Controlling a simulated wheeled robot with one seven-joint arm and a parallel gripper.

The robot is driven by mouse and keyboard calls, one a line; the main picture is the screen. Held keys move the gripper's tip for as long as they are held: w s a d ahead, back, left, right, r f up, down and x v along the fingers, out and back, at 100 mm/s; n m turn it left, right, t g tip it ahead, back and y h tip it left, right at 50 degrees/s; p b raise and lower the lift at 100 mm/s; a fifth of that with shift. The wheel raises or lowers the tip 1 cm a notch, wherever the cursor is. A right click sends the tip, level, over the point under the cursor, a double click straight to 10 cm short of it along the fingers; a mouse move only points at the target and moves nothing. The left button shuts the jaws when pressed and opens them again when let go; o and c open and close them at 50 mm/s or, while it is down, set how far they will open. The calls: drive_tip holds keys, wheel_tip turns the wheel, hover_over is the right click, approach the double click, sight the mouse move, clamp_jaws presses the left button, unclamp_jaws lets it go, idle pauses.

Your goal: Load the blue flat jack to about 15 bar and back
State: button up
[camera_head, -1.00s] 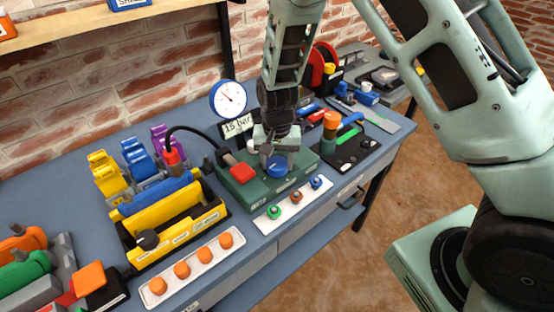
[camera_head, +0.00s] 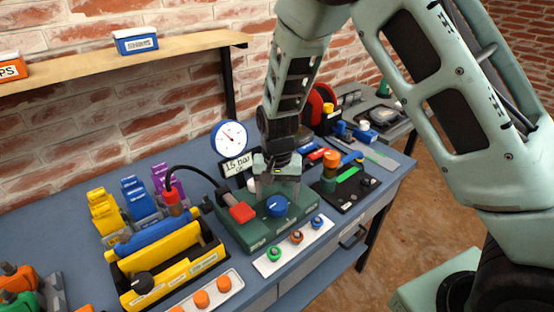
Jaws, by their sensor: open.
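My gripper (camera_head: 278,190) is open and empty, pointing down just above and behind the blue knob (camera_head: 277,206) on the green pump box (camera_head: 252,236). A red handle (camera_head: 242,213) sits left of the knob. A round white gauge (camera_head: 229,137) stands behind the box; its needle is too small to read exactly. A "15 bar" card (camera_head: 237,164) is below it. A black hose (camera_head: 185,161) arches left to a red fitting (camera_head: 174,200). Blue pieces (camera_head: 138,196) stand between yellow and purple ones; I cannot tell which is the flat jack.
A yellow and black caddy (camera_head: 168,283) with a blue cylinder stands front left. A white strip (camera_head: 294,246) with green, orange and blue buttons lies before the box. A black tray (camera_head: 350,186) is at right. A shelf (camera_head: 120,64) overhangs the back left.

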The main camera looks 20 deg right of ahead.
sight(277, 202)
wheel_tip(277, 202, up, 14)
drive_tip(key=shift+r+b, duration=0.15)
drive_tip(key=shift+b, duration=0.25)
idle(1.2)
drive_tip(key=p, duration=0.2)
drive_tip(key=shift+d+p, duration=0.3)
drive_tip(key=shift+a+p, duration=0.2)
drive_tip(key=shift+p, duration=0.55)
drive_tip(key=shift+a, duration=0.1)
wheel_tip(277, 202, down, 18)
drive_tip(key=shift+r+p, duration=0.25)
drive_tip(key=shift+p, duration=1)
drive_tip(key=c, duration=1)
